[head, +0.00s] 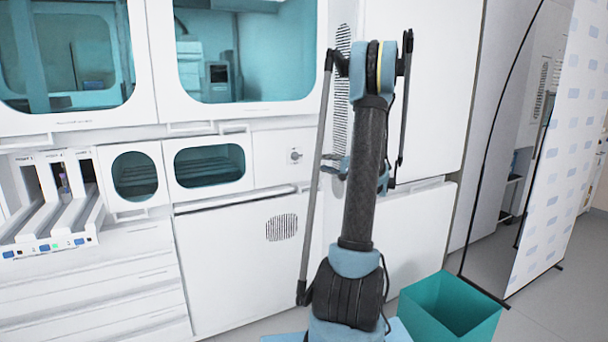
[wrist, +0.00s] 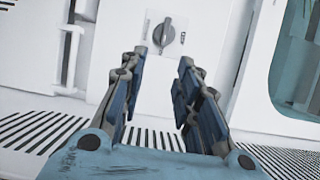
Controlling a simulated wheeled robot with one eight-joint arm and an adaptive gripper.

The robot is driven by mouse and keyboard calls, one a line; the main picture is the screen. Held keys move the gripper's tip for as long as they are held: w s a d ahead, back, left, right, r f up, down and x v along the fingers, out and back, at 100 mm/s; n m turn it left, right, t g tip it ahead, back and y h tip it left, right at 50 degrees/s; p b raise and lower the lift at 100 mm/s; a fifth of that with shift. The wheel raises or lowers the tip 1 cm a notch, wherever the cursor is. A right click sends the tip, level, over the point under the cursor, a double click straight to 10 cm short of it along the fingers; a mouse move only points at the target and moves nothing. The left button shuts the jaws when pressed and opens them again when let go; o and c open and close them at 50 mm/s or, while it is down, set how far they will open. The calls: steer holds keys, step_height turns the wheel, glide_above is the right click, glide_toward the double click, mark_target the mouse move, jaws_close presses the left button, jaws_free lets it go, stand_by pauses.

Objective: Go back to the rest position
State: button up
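My gripper (wrist: 162,70) is open and empty in the wrist view, its two dark blue fingers apart with a gap between them. It faces a white panel with a grey rotary knob (wrist: 165,36); the fingers look apart from it. In the head view my arm stands raised in the middle, in front of the white machine (head: 245,250). My gripper is mostly hidden there behind my own arm, with only small blue parts showing beside it. A knob on the machine front (head: 295,156) shows left of my arm.
The tube track (head: 45,215) with slanted lanes and some dark items is at the left. A teal open bin (head: 450,308) stands on the floor at lower right. A patterned screen (head: 560,150) stands at the right. Some grey floor is clear between bin and screen.

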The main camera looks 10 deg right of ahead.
steer(key=s+a+f+n+g+h, duration=0.2)
steer(key=s+a+n+g, duration=0.15)
steer(key=s+a, duration=0.6)
steer(key=s+a+f+n+g+h, duration=0.15)
steer(key=s+a+g, duration=0.25)
steer(key=s+a, duration=0.55)
steer(key=s+d+f+n+g+h, duration=0.1)
steer(key=s+f, duration=0.3)
steer(key=s, duration=0.5)
steer(key=s+d+f+n+g+h, duration=0.1)
steer(key=s+d+f+n+h, duration=0.1)
steer(key=s, duration=0.8)
steer(key=s+d+f+n+g+h, duration=0.1)
steer(key=s+d+f+h, duration=0.4)
steer(key=s, duration=0.5)
steer(key=shift+s+d+f+n+g, duration=0.2)
steer(key=shift+f+n+g, duration=0.15)
steer(key=shift+n, duration=0.25)
